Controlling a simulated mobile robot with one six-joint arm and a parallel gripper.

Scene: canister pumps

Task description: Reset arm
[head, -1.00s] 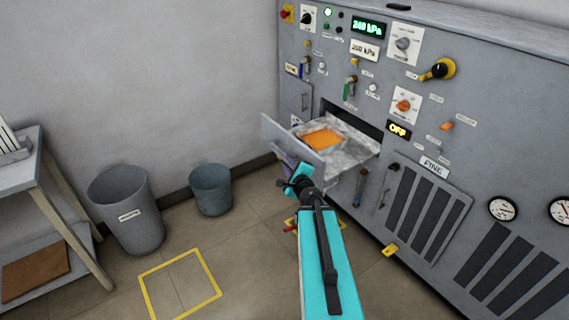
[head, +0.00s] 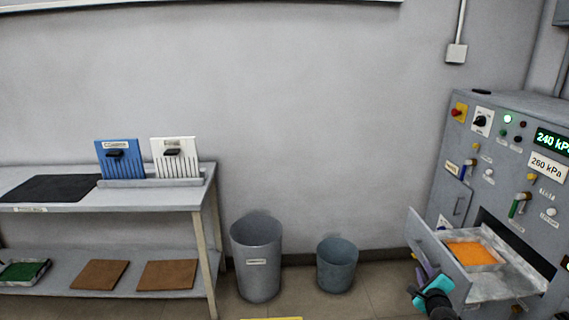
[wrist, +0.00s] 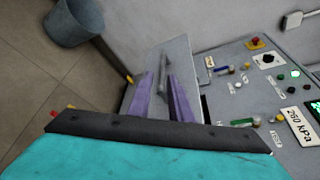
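My gripper shows at the lower right of the head view, where its turquoise arm end (head: 433,293) is beside the front of the open drawer (head: 425,243). In the wrist view the two purple fingers of my gripper (wrist: 168,85) point at the drawer front (wrist: 142,92), with a narrow gap between them. A grey bar, perhaps the drawer handle, lies at their tips. I cannot tell whether they hold it. The drawer holds an orange square (head: 473,253).
The grey machine (head: 455,150) stands at the right. A large grey bin (head: 257,270) and a smaller bin (head: 337,270) stand on the floor by the wall. At left a bench (head: 110,200) carries a blue panel (head: 119,165) and a white panel (head: 175,165).

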